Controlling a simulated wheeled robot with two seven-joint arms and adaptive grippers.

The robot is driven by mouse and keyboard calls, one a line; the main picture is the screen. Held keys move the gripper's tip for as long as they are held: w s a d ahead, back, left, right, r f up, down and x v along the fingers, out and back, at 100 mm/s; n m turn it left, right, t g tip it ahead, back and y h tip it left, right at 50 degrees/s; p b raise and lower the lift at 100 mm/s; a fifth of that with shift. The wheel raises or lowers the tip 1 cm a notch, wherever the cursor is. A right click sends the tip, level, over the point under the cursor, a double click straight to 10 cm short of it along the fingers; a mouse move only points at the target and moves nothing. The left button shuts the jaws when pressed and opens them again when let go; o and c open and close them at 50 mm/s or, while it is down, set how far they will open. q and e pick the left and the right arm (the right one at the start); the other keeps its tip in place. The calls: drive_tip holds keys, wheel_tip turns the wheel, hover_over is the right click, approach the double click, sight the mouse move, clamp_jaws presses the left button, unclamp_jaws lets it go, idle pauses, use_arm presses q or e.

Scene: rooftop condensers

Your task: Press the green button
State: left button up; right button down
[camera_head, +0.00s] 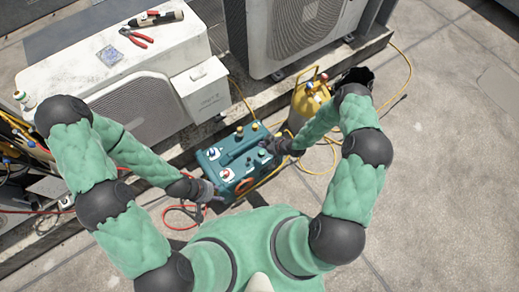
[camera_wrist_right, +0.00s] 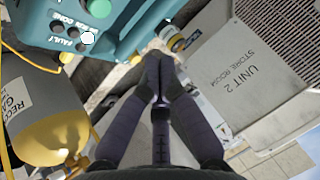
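A teal machine (camera_head: 228,163) stands on the ground in the middle of the head view, with several knobs and buttons on its top and front. The green button (camera_wrist_right: 99,8) shows at the top edge of the right wrist view, partly cut off, beside a teal panel (camera_wrist_right: 135,20) with small dark and white round parts. In the head view a small green spot (camera_head: 262,154) near the machine's right end looks like it. My right gripper (camera_wrist_right: 158,58) has its fingers together, empty, apart from the button. My left gripper (camera_head: 212,191) is at the machine's left front corner; its fingers are too small to read.
A yellow gas cylinder (camera_head: 309,100) stands right behind the machine. White condenser units (camera_head: 120,95) line the ledge (camera_head: 262,98) behind. Red-handled pliers (camera_head: 133,37) lie on one unit. Yellow and red hoses (camera_head: 170,212) run over the ground. The concrete at right is clear.

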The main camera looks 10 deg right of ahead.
drive_tip(key=shift+w+d+f+n+t, duration=0.15)
drive_tip(key=shift+w+f+n, duration=0.1)
drive_tip(key=shift+w, duration=0.2)
drive_tip(key=shift+w+d+f+n+t, duration=0.15)
drive_tip(key=shift+w+f, duration=0.1)
drive_tip(key=shift+w, duration=0.2)
drive_tip(key=shift+f, duration=0.1)
drive_tip(key=b, duration=0.5)
hover_over(263, 153)
wheel_tip(263, 153, down, 6)
drive_tip(key=shift+f, duration=0.25)
drive_tip(key=shift+f+p, duration=0.35)
drive_tip(key=shift+f, duration=0.7)
drive_tip(key=shift+f, duration=0.2)
drive_tip(key=shift+f, duration=0.2)
